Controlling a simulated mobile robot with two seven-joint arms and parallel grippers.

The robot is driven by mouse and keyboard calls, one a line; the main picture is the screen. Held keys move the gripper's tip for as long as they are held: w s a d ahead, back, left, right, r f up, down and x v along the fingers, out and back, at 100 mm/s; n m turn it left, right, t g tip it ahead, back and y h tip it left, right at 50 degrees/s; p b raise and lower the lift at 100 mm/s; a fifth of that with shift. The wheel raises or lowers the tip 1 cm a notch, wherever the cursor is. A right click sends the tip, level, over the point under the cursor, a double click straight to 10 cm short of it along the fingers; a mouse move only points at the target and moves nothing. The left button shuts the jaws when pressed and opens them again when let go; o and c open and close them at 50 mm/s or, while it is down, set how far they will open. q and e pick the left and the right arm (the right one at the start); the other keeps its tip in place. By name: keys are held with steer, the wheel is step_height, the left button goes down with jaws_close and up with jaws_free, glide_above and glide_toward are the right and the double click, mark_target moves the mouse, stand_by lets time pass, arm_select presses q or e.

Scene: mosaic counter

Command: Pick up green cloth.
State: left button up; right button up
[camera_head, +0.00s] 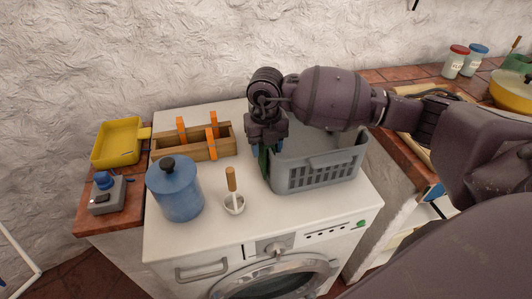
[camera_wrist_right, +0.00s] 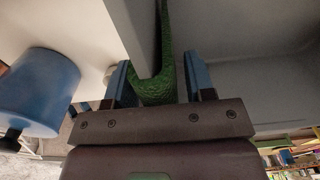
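The green cloth (camera_head: 263,160) hangs over the left wall of the grey laundry basket (camera_head: 315,178), which stands on the white washing machine (camera_head: 300,228). My right gripper (camera_head: 267,147) is at that wall, pointing down, and hides much of the cloth. In the right wrist view the cloth (camera_wrist_right: 154,90) lies between the two blue fingers of the gripper (camera_wrist_right: 158,80), folded around the basket's edge. The fingers are apart, with a gap visible on the right side of the cloth. My left gripper does not show.
A yellow tray (camera_head: 117,143) is further left. Jars (camera_head: 455,62) stand at the back right.

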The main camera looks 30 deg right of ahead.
steer(key=c, duration=0.7)
steer(key=shift+c, duration=0.2)
